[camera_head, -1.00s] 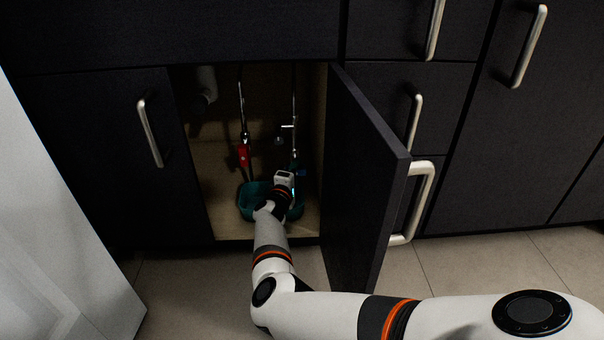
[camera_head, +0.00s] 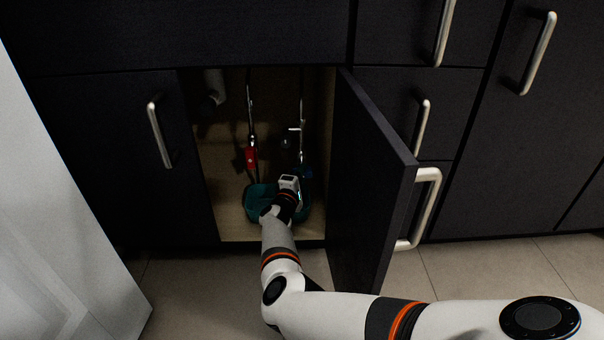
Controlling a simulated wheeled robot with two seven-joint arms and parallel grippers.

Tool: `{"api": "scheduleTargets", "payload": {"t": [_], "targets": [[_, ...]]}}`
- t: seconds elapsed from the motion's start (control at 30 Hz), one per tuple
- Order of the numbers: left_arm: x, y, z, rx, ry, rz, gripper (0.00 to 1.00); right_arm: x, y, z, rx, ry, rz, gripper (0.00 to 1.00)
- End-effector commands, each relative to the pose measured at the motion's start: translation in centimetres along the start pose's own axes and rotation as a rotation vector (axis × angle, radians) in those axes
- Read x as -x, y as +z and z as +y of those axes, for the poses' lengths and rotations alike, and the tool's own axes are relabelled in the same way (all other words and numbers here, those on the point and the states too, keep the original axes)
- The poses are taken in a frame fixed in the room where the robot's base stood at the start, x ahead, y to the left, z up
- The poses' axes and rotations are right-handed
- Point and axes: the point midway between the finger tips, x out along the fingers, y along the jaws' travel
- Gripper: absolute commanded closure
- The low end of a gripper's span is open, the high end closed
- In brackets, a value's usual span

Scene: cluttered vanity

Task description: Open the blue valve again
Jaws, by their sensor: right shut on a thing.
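The blue valve (camera_head: 308,172) shows as a small dark blue patch on the right-hand pipe inside the open cabinet. My right arm reaches into the cabinet, and my right gripper (camera_head: 300,183) is at the valve, shut on it. The fingertips and most of the valve are hidden behind the gripper body, so the handle's angle cannot be told. A red valve (camera_head: 251,157) hangs on the left-hand pipe, apart from my gripper. My left gripper is not in view.
A teal basin (camera_head: 262,204) stands on the cabinet floor under my right wrist. The open cabinet door (camera_head: 372,185) stands close to the right of my arm. A white drain pipe (camera_head: 214,86) hangs at the upper left inside.

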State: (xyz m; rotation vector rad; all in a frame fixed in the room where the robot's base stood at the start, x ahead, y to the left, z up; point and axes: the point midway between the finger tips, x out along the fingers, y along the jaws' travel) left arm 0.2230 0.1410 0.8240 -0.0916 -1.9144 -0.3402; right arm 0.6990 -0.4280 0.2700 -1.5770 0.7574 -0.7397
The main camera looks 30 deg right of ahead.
Motion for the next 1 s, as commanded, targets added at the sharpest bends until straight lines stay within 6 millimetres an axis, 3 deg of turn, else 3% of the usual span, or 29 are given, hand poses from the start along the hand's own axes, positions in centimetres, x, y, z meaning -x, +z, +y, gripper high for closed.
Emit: {"api": "scheduleTargets", "payload": {"t": [1.0], "targets": [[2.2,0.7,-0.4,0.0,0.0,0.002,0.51,0.0,-0.1,0.2,0.864,-0.358,0.003,1.0]]}}
